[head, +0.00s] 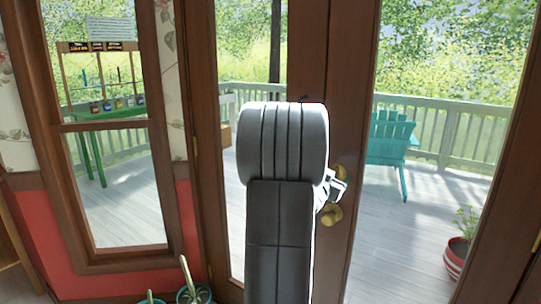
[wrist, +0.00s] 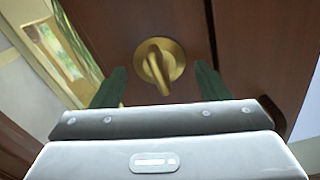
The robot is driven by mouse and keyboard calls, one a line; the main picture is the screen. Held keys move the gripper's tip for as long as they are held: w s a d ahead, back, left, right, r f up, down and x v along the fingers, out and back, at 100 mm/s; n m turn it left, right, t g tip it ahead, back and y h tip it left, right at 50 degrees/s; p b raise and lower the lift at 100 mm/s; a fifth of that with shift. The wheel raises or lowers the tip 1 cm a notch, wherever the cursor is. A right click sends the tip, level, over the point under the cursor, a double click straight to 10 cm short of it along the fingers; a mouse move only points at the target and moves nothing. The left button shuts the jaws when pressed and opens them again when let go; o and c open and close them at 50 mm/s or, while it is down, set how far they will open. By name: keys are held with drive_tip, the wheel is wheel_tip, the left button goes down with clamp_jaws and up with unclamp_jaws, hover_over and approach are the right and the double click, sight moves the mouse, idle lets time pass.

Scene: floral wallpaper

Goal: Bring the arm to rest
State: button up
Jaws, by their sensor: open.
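My arm (head: 285,145) is raised in the middle of the head view, in front of a brown door. My gripper (head: 333,188) shows only in part beside the arm's right edge, close to the door's brass hardware. In the wrist view my gripper (wrist: 160,73) is open, with its two dark green fingers wide apart. A brass door handle (wrist: 172,55) appears between the fingers, and nothing is seen clamped. I cannot tell whether the fingers touch the door.
Two brass fittings, an upper one (head: 339,173) and a lower one (head: 331,215), sit on the wooden door (head: 345,90). Potted plants (head: 195,293) stand low at the left. A deck with a teal chair (head: 388,142) lies beyond the glass.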

drive_tip(key=shift+n+p, duration=0.5)
drive_tip(key=shift+n, duration=0.7)
drive_tip(key=shift+a+f, duration=0.1)
